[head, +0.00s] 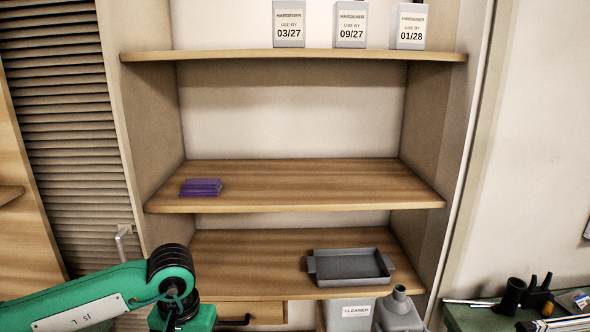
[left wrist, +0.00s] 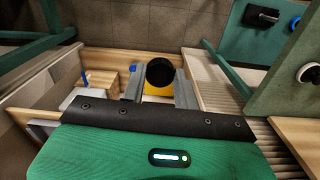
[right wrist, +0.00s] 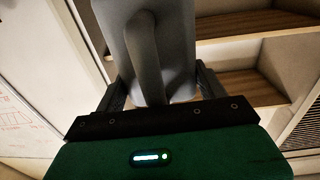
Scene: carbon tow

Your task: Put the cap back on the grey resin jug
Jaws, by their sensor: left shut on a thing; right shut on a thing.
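The grey resin jug (head: 397,312) stands at the bottom right of the head view, its neck bare of any cap. In the right wrist view the jug (right wrist: 178,45) fills the space between the fingers of my right gripper (right wrist: 158,88), which is shut on it, near its handle. My left gripper (left wrist: 160,82) is shut on a round black cap (left wrist: 160,72), seen between its fingers in the left wrist view. A yellow patch shows just beyond the cap; I cannot tell whether it touches. Both grippers' fingers are out of sight in the head view.
A shelf unit holds a dark grey tray (head: 350,265), a purple stack (head: 201,187) and several hardener boxes (head: 289,25). A cleaner container (head: 348,315) stands beside the jug. A green bench (head: 470,317) with tools is at right. The middle shelf is mostly clear.

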